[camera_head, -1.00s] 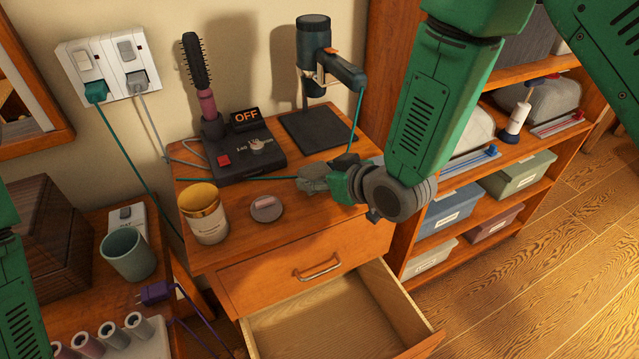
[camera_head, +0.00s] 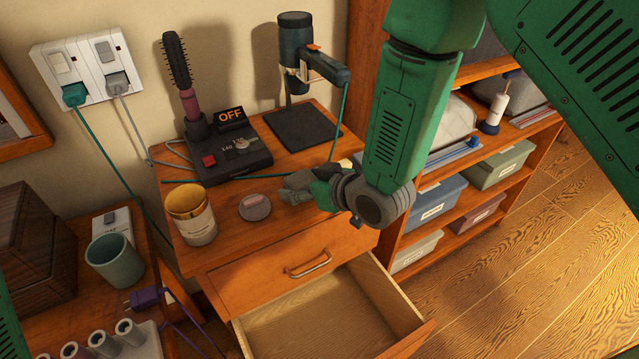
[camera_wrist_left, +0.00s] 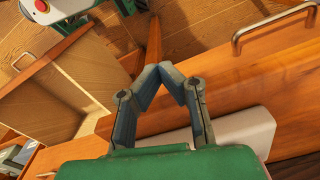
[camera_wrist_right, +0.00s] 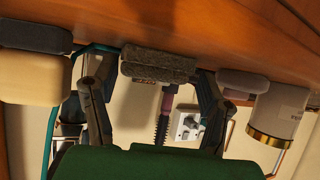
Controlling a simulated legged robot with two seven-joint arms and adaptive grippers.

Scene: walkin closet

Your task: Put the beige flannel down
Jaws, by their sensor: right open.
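A folded, rough grey-brown cloth-like piece (camera_wrist_right: 158,66), seemingly the beige flannel, lies against the wooden dresser top in the upside-down right wrist view. It sits between the parted fingers of my right gripper (camera_wrist_right: 150,80), which is open around it. In the head view my right gripper (camera_head: 297,190) is low over the dresser top (camera_head: 235,235), right of a round grey tin (camera_head: 255,206); the cloth is hard to tell from the fingers there. My left gripper (camera_wrist_left: 161,72) has its fingertips together, with nothing visible between them, near the dresser front; it is outside the head view.
A jar (camera_head: 200,222) stands left of the tin. A control box (camera_head: 228,158) with a brush and a dryer stand (camera_head: 303,128) are behind. A dark-and-cream item (camera_head: 346,164) is beside my right gripper. An open, empty drawer (camera_head: 330,310) juts out below.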

